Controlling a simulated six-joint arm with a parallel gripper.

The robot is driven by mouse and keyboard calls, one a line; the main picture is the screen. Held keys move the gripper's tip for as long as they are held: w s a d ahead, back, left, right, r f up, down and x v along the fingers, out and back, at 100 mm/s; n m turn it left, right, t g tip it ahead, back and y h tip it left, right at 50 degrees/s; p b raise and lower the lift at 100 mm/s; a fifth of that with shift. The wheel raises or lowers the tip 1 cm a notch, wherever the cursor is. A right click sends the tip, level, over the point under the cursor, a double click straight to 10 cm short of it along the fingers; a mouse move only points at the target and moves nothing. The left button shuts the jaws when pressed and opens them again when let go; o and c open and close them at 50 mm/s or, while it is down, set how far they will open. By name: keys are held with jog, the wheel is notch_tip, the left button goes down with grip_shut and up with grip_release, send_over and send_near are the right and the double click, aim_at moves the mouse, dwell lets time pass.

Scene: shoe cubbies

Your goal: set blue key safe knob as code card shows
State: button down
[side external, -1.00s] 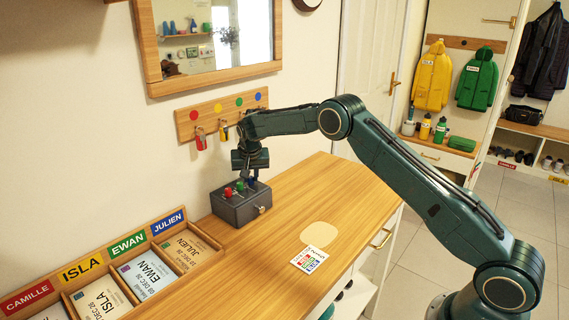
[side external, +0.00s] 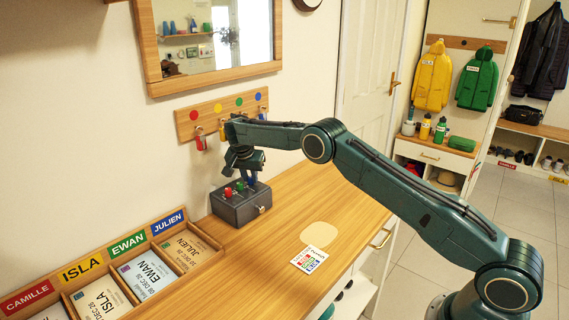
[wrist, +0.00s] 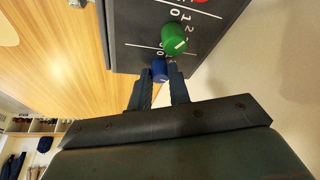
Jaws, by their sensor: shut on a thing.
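The key safe (side external: 240,208) is a dark grey box on the wooden counter, with red, green and blue knobs on top. The blue knob (wrist: 160,70) is between the fingertips of my gripper (wrist: 159,78), which is shut on it. In the side view my gripper (side external: 251,178) comes down on the safe from above. The green knob (wrist: 174,39) is beside it, with a white pointer mark and printed numbers near it. The red knob (side external: 228,191) is at the safe's left. The code card (side external: 309,259) lies flat on the counter; its print is too small to read.
A wall rack (side external: 217,112) with coloured dots and hanging keys is behind the safe, close to my arm. A wooden tray (side external: 205,241) with name-labelled compartments stands at the left. The counter (side external: 330,200) is clear to the right of the safe.

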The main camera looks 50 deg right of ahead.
jog(key=shift+m, duration=0.7)
dwell(0.7)
jog(key=c, duration=1.3)
grip_release()
jog(key=shift+n, duration=0.6)
jog(key=n, duration=0.2)
jog(key=n+t+y, duration=0.1)
jog(key=n, duration=0.2)
jog(key=shift+s+d+t, duration=0.15)
jog(key=shift+d+t, duration=0.05)
jog(key=shift+t, duration=0.1)
jog(key=n+y, duration=0.1)
jog(key=n, duration=0.2)
jog(key=n+t+y, duration=0.1)
jog(key=n, duration=0.2)
jog(key=shift+s+d, duration=0.1)
jog(key=shift+d, duration=0.1)
jog(key=d+v, duration=0.1)
jog(key=v, duration=1.3)
jog(key=s+a+r+n, duration=0.1)
jog(key=s+a+r, duration=0.4)
jog(key=s+r, duration=0.5)
jog(key=shift+s+a+r+n+y, duration=0.2)
jog(key=shift+s+a+n+y, duration=0.15)
jog(key=shift+s, duration=0.85)
